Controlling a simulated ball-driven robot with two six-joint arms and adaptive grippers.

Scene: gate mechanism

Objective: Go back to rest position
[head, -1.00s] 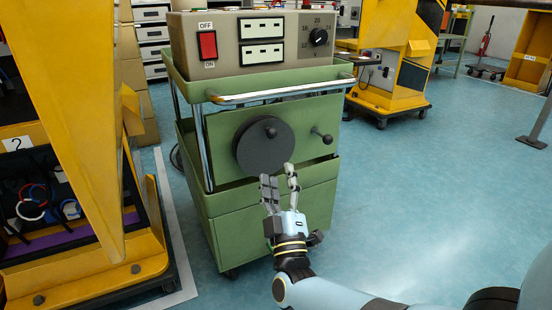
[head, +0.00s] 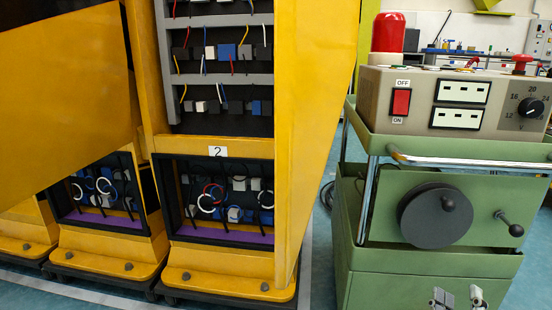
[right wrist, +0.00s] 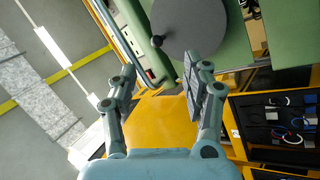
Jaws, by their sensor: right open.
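My right gripper (head: 457,298) shows only by its fingertips at the bottom edge of the head view, in front of the lower part of the green cart (head: 430,285). In the right wrist view the right gripper (right wrist: 160,88) is open, its two fingers wide apart with nothing between them. The dark round disc with a knob (head: 436,216) on the cart's front lies beyond the fingers; it also shows in the right wrist view (right wrist: 190,22). My left gripper is in neither view.
A beige control box (head: 455,100) with a red switch stands on the cart. A black-knobbed lever (head: 510,224) sticks out of the cart's front. Yellow cabinets (head: 318,120) with wiring stand left of the cart. A narrow strip of blue floor (head: 321,235) lies between them.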

